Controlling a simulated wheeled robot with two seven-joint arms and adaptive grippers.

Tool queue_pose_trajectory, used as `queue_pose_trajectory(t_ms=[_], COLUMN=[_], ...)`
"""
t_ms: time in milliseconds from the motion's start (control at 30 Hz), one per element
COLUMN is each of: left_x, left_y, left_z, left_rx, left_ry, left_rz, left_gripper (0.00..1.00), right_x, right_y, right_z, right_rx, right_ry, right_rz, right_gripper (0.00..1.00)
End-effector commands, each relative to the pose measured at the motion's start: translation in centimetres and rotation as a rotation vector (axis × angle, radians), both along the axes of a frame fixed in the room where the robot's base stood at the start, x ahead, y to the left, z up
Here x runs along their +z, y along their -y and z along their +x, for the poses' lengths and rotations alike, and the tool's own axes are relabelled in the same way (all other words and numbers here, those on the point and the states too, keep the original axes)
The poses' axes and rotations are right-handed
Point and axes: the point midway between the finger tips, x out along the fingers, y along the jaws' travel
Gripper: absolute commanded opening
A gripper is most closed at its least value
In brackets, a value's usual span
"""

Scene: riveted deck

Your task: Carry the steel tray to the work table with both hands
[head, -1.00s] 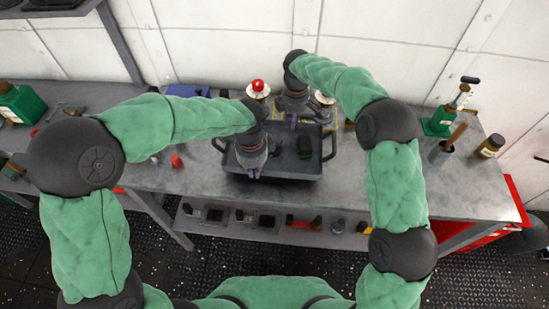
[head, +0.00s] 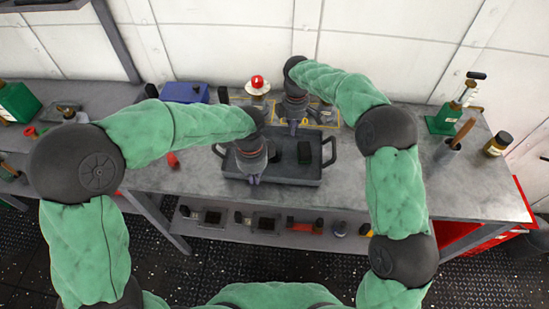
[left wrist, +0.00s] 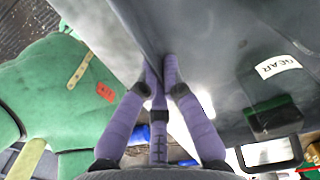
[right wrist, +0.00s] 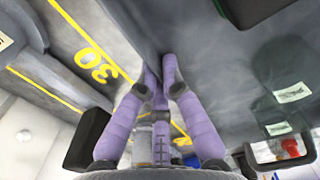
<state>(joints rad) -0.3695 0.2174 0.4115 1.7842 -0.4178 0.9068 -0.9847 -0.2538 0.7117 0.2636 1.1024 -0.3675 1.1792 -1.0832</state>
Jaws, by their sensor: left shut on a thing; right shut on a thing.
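The steel tray (head: 240,187) is a grey, shallow, rectangular pan with a loop handle at each end. It is over the table top (head: 400,185); I cannot tell whether it touches it. My left gripper (head: 253,181) is shut on its near wall, left of the middle. The fingers pinch that wall in the left wrist view (left wrist: 158,62). My right gripper (head: 294,130) is shut on the far wall, as the right wrist view (right wrist: 158,62) shows. Dark blocks (head: 304,152) lie inside the tray. A white GEAR label (left wrist: 278,66) shows in the left wrist view.
Yellow markings (right wrist: 90,58) lie beyond the far wall. A blue box (head: 186,92) and a red-topped item (head: 258,84) stand behind the tray. A green-based tool (head: 450,115), a cup (head: 447,151) and a jar (head: 497,144) stand at right. The table right of the tray has bare room.

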Motion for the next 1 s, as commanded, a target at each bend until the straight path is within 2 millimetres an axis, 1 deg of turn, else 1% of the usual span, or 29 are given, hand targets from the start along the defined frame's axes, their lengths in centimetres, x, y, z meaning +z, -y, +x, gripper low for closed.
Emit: queue_pose_trajectory(t_ms=[33,67,100,433,567,667,1000], left_x=[0.1,0.2,0.3,0.2,0.9,2.3,8.9], left_y=[0.1,0.1,0.1,0.1,0.1,0.1,0.1], left_z=[0.6,0.6,0.6,0.3,0.3,0.3,0.3], left_rx=[0.004,0.004,0.004,0.002,0.002,0.002,0.003], left_ry=[0.017,0.017,0.016,0.010,0.010,0.013,0.013], left_rz=[-0.008,-0.008,-0.008,-0.005,-0.004,-0.005,-0.007], left_gripper=[0.10,0.19,0.30,0.31,0.31,0.31,0.31], right_x=[-0.6,-0.5,-0.5,-0.3,-0.2,-0.2,-0.1], right_y=[-0.3,-0.3,-0.3,-0.2,-0.1,-0.1,0.0], right_z=[-0.5,-0.5,-0.5,-0.2,-0.2,-0.1,0.0], right_rx=[0.006,0.006,0.006,0.003,0.002,0.001,0.000], right_ry=[-0.016,-0.016,-0.016,-0.008,-0.005,-0.004,-0.002], right_rz=[-0.001,-0.001,-0.001,0.000,-0.001,-0.001,0.000], right_gripper=[0.10,0.19,0.30,0.31,0.31,0.31,0.31])
